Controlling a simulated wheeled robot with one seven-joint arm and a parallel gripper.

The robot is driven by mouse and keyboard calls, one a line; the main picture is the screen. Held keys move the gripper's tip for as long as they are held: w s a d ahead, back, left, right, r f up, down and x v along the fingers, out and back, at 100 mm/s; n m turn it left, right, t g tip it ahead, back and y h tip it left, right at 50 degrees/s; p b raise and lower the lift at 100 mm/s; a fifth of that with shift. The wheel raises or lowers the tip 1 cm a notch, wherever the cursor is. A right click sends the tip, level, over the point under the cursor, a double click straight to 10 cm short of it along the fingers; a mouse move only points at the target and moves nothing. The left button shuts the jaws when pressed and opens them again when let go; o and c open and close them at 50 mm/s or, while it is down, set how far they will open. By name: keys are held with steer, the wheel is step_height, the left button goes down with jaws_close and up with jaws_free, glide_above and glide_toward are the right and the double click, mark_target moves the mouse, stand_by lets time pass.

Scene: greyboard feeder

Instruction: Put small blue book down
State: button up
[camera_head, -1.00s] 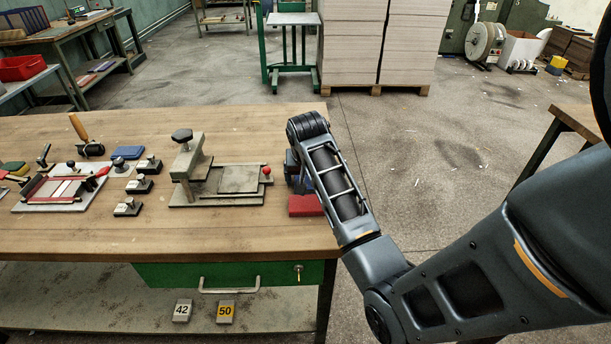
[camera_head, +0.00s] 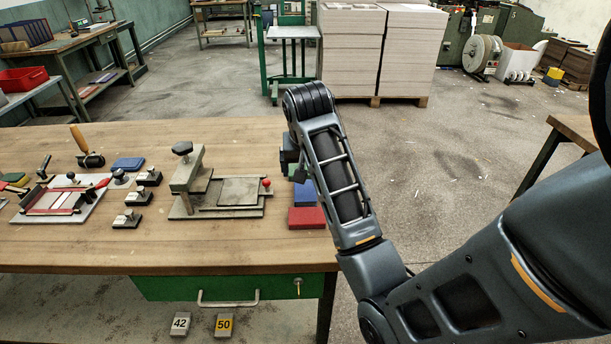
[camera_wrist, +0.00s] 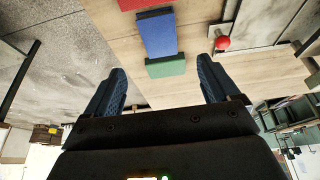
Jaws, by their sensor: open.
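The small blue book (camera_head: 305,193) lies flat on the wooden table near its right end, just behind a red book (camera_head: 307,217). In the wrist view the blue book (camera_wrist: 158,35) sits between the red book (camera_wrist: 145,4) and a green book (camera_wrist: 165,67), in a row. My gripper (camera_wrist: 162,66) is open, its two fingers apart with nothing held between them. In the head view my arm hides most of the gripper and part of the book row.
A grey press with a red knob (camera_head: 266,183) stands left of the books. Several stamps and another blue pad (camera_head: 128,163) lie farther left on the table (camera_head: 150,249). The table's right edge is close to the books.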

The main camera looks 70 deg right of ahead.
steer(key=a+f, duration=0.1)
steer(key=a, duration=0.1)
steer(key=a+f+n+t, duration=0.1)
steer(key=a+f, duration=0.1)
steer(key=a+f+n, duration=0.1)
steer(key=a, duration=0.1)
steer(key=shift+w+f, duration=0.2)
steer(key=a+f, duration=0.1)
steer(key=a, duration=0.1)
steer(key=a+f+n+t, duration=0.2)
steer(key=a, duration=0.1)
steer(key=shift+s+a+f+h, duration=0.2)
steer(key=shift+s+a+h, duration=0.1)
steer(key=shift+a+h, duration=0.1)
steer(key=s+a+r+n+t+y, duration=0.1)
steer(key=s+a+n+t, duration=0.2)
steer(key=s+a, duration=0.45)
steer(key=s+a+r+n+t+y, duration=0.1)
steer(key=s+a+n+t, duration=0.3)
steer(key=a, duration=0.7)
steer(key=s+a+r+n+t+y, duration=0.2)
steer(key=s+a+r+t+y, duration=0.1)
steer(key=s+r, duration=0.5)
steer(key=shift+s+a+r, duration=0.4)
steer(key=shift+a+r, duration=0.35)
steer(key=shift+a, duration=0.15)
